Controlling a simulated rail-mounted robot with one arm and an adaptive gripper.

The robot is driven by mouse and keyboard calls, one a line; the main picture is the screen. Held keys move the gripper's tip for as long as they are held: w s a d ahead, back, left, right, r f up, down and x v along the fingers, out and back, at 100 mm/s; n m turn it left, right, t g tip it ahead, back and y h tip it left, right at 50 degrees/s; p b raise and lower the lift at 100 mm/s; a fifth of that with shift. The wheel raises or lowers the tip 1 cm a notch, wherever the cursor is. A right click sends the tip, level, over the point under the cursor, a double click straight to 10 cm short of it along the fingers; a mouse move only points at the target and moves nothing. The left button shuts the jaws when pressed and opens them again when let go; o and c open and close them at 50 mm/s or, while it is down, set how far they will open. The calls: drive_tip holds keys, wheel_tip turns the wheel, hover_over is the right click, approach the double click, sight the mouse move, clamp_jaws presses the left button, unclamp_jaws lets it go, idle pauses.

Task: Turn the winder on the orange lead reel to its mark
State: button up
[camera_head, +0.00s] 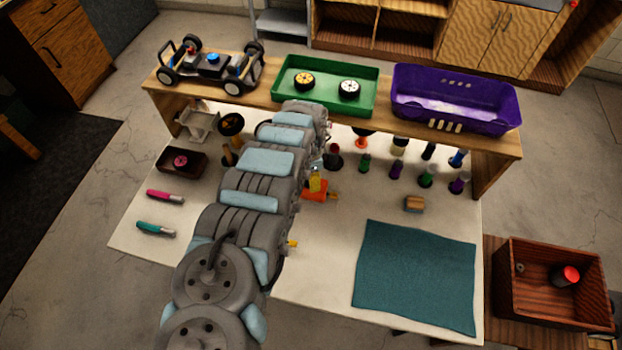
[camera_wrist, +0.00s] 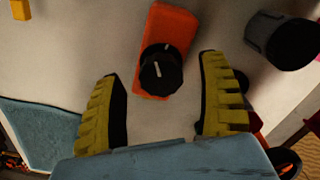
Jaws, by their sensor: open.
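The orange lead reel (camera_wrist: 168,22) lies on the pale worktop in the wrist view. It also shows in the head view (camera_head: 316,194), partly hidden by my arm. Its black winder (camera_wrist: 160,72) is a round knob with a white line on its near face. A second short white mark shows by the knob's far edge, slightly right of that line. My gripper (camera_wrist: 160,68) is open, with one yellow ribbed finger on each side of the winder. Clear gaps show between the fingers and the knob, so neither appears to touch it.
A dark cylinder (camera_wrist: 275,40) stands right of the reel in the wrist view. Several bottles stand under the wooden shelf (camera_head: 440,138). A teal mat (camera_head: 417,275) lies at front right, and a small wooden block (camera_head: 414,204) lies behind it. Two pens lie left.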

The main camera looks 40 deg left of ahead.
drive_tip(key=shift+f, duration=0.1)
idle(0.3)
drive_tip(key=n+p, duration=0.1)
drive_tip(key=n, duration=0.2)
drive_tip(key=shift+w, duration=0.1)
drive_tip(key=n, duration=0.6)
drive_tip(key=shift+n+p, duration=0.3)
drive_tip(key=shift+p, duration=0.05)
drive_tip(key=n, duration=0.5)
drive_tip(key=shift+b, duration=0.4)
drive_tip(key=n+b, duration=0.1)
drive_tip(key=n, duration=0.3)
drive_tip(key=shift+f, duration=0.1)
drive_tip(key=shift+n, duration=0.8)
drive_tip(key=c, duration=1.3)
